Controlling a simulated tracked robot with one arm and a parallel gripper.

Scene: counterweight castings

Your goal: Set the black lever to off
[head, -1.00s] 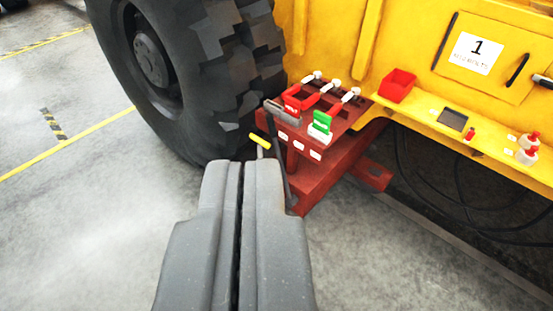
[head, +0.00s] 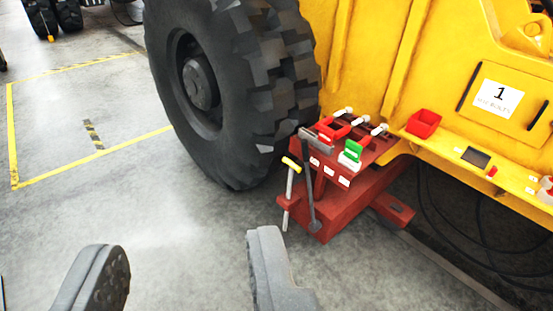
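A dark lever (head: 309,185) stands at the front of the red stand (head: 340,205), with a grey bar handle (head: 316,139) at its top and its foot low on the stand. It looks nearly upright. Its off marking cannot be read. A second lever with a yellow handle (head: 291,163) and pale rod stands just left of it. My gripper (head: 187,255) is open and empty, low in the view, with its fingers wide apart. The right finger is nearer the levers in the picture, and neither finger touches them.
On the stand are white-knobbed levers (head: 380,129), a red frame (head: 333,130) and a green piece (head: 353,150). A big tyre (head: 240,90) stands left of it. A red bin (head: 423,124) sits on the yellow ledge. The grey floor (head: 150,210) at left is clear.

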